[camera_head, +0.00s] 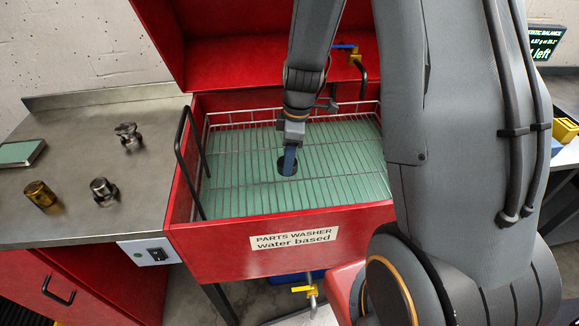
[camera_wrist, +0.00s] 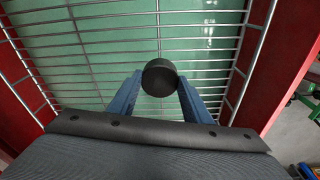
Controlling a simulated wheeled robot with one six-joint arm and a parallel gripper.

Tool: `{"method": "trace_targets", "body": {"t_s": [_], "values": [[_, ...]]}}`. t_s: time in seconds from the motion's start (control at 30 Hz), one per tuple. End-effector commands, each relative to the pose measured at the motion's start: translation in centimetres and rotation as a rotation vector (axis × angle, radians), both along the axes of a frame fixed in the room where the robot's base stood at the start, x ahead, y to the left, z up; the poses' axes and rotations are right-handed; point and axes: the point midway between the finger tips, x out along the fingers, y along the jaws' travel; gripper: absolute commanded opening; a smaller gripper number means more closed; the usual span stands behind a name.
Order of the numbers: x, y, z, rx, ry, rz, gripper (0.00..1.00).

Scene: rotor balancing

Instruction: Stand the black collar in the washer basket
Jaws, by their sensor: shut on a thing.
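The black collar (camera_wrist: 160,78) is a short dark cylinder between the blue fingertips of my gripper (camera_wrist: 158,92) in the wrist view. My gripper is shut on it. In the head view my gripper (camera_head: 288,160) points down inside the washer basket, with the collar (camera_head: 281,166) at its tips, partly hidden by the fingers. The washer basket (camera_head: 222,120) is a wire rack in the red parts washer (camera_head: 290,262), over green liquid. I cannot tell whether the collar touches the wires.
A grey steel counter (camera_head: 70,215) on the left holds a brass cylinder (camera_head: 40,194), two metal parts (camera_head: 103,190) (camera_head: 128,136) and a green-topped flat item (camera_head: 20,152). A black handle (camera_head: 182,160) stands at the washer's left side. The basket around the collar looks empty.

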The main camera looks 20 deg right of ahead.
Motion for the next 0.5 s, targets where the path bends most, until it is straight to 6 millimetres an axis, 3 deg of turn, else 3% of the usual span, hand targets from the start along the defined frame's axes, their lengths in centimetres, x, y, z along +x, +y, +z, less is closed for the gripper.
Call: {"method": "trace_targets", "body": {"t_s": [0.3,0.5], "values": [[-0.1,0.1,-3.4,0.0,0.003,0.0,0.07],[0.0,0.0,-4.1,-0.001,0.0,0.002,0.07]]}}
